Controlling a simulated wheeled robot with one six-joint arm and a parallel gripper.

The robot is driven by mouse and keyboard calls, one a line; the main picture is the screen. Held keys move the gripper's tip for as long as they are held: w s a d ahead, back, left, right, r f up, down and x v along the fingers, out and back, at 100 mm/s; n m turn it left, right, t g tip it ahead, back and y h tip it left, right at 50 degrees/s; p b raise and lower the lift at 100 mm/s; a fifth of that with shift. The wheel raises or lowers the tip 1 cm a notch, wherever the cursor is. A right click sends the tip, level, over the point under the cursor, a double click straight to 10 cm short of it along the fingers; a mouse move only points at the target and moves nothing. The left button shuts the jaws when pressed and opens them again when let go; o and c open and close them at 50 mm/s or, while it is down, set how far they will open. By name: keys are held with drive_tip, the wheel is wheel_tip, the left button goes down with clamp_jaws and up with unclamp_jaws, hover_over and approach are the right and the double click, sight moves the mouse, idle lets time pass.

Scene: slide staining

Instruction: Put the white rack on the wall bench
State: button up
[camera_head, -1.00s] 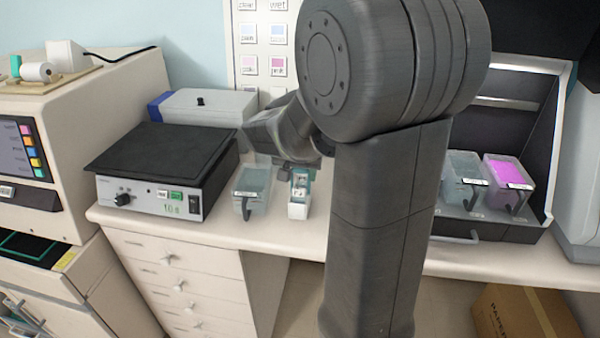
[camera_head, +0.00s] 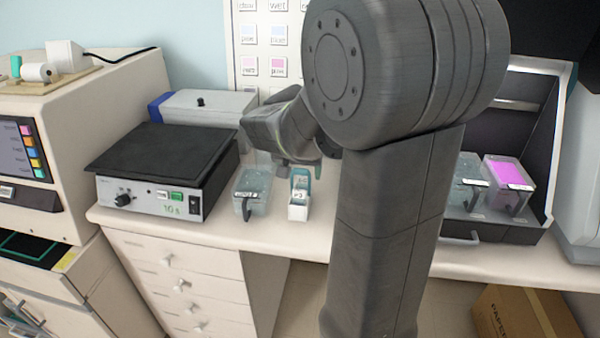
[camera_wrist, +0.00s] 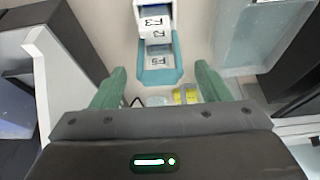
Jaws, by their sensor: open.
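The white rack (camera_head: 298,210) stands upright on the wall bench (camera_head: 345,238), just right of a clear lidded tub. It has a teal loop handle and holds labelled slides. In the wrist view the rack (camera_wrist: 153,14) shows at the top centre, with its teal handle (camera_wrist: 160,76) reaching toward me and slide labels in view. My gripper (camera_wrist: 161,72) is open, its two green fingers apart on either side of the handle's near end, with no contact visible. In the head view my wrist is above and behind the rack, and the fingers cannot be made out.
The clear tub (camera_head: 251,192) stands close left of the rack. A hot plate (camera_head: 150,195) with a black top is further left. My arm hides the bench's middle. A dark hood on the right holds a grey tub (camera_head: 465,185) and a pink one (camera_head: 508,172).

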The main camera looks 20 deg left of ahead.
drive_tip(key=v, duration=1)
drive_tip(key=shift+s+r, duration=0.2)
drive_tip(key=shift+s, duration=0.05)
